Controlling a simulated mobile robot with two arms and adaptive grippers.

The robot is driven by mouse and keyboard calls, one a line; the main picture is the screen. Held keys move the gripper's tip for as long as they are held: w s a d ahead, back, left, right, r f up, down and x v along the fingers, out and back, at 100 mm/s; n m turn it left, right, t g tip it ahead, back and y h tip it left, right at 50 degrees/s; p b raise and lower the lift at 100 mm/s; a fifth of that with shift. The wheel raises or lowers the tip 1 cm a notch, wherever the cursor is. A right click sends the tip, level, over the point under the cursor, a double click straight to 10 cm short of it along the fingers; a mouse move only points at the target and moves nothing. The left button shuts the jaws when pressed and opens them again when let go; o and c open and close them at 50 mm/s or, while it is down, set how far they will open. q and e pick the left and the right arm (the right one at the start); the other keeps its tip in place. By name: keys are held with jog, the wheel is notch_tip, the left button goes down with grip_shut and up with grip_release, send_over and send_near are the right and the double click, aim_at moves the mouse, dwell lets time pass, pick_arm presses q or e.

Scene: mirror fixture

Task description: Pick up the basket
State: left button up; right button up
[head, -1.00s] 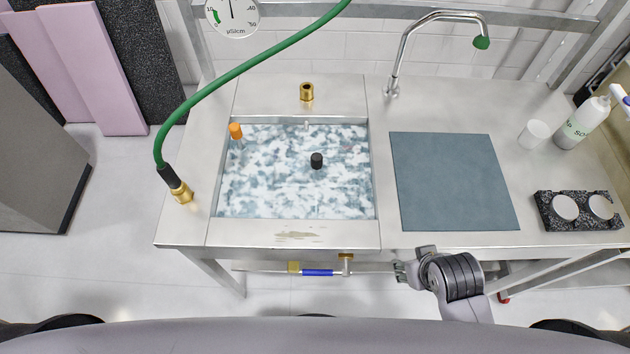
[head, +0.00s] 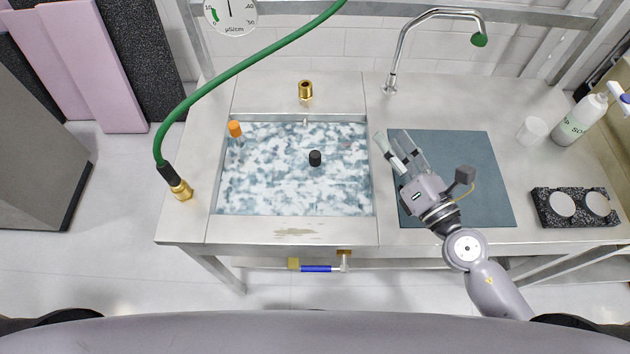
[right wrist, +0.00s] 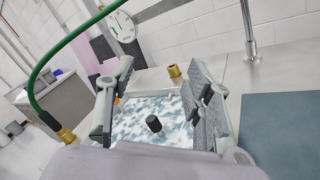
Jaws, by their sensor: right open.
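A tank (head: 293,228) set in the steel bench holds liquid covered with white and grey-blue patches. A black knob (head: 315,158) stands up near the middle of it, and the knob also shows in the right wrist view (right wrist: 154,123). No basket can be made out; anything under the surface is hidden. My right gripper (head: 394,142) is open and empty, over the bench at the tank's right edge and the mat's left edge. In the right wrist view its fingers (right wrist: 158,78) stand apart, with the tank between and beyond them. My left gripper is not in view.
An orange-capped item (head: 235,129) stands in the tank's back left corner. A green hose (head: 215,88) arches over the left side. A tap (head: 395,60) rises behind the blue-grey mat (head: 490,185).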

notch_tip(320, 180, down, 4)
jog(key=s+a+n+g+y, duration=0.1)
jog(key=a+n+g+y, duration=0.15)
jog(key=n, duration=0.35)
jog(key=n+g, duration=0.5)
send_near(320, 163)
jog(key=shift+h, duration=0.65)
jog(key=x, duration=0.6)
jog(key=p+x, duration=0.1)
jog(key=x, duration=0.3)
jog(key=shift+s+a+r, duration=0.1)
jog(key=shift+a+r, duration=0.15)
jog(key=shift+a, duration=0.2)
jog(key=shift+c, duration=0.6)
grip_shut()
jog(key=shift+r, duration=0.15)
